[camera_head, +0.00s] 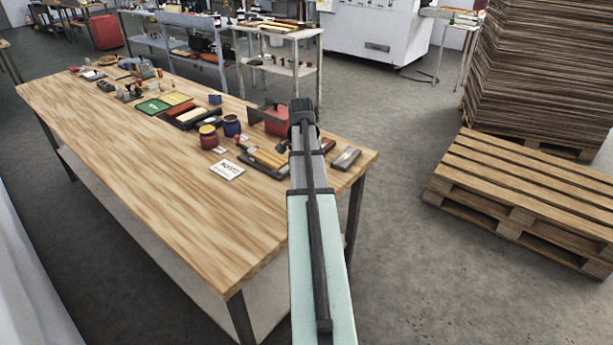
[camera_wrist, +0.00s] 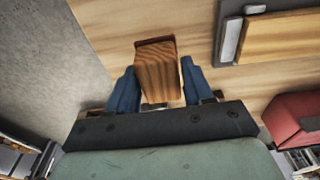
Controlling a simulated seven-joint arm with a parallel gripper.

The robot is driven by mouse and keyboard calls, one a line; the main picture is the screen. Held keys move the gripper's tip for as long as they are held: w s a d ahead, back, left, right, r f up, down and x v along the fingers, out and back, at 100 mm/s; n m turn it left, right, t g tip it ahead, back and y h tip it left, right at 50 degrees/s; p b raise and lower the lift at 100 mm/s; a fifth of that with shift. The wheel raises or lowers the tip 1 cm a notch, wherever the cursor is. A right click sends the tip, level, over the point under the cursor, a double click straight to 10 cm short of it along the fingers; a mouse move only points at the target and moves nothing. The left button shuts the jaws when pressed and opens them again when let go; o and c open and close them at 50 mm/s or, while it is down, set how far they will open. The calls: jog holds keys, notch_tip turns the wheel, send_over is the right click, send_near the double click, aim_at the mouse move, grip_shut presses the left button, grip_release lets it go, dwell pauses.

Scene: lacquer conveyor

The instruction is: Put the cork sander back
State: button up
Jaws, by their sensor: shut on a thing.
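The cork sander (camera_wrist: 156,68), a brown, grained block with a darker reddish-brown end, is between the two blue fingers of my gripper (camera_wrist: 158,72) in the wrist view. My gripper is shut on it. The light wood table top shows behind the block; I cannot tell whether the block touches it. In the head view my arm reaches over the right end of the workbench (camera_head: 150,175), and its dark wrist hides the fingers and the block.
A grey tray with a wooden piece (camera_wrist: 275,38) lies right of the block in the wrist view. A red box (camera_head: 278,121) stands beside my wrist. A grey block (camera_head: 346,158) lies near the right edge. The bench's front is clear.

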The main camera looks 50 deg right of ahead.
jog(key=shift+f, duration=2.2)
jog(key=shift+f, duration=0.15)
jog(key=o, duration=1)
jog(key=r, duration=0.4)
jog(key=a+r, duration=0.1)
jog(key=r, duration=0.7)
jog(key=shift+a+r, duration=0.15)
jog(key=shift+a, duration=0.05)
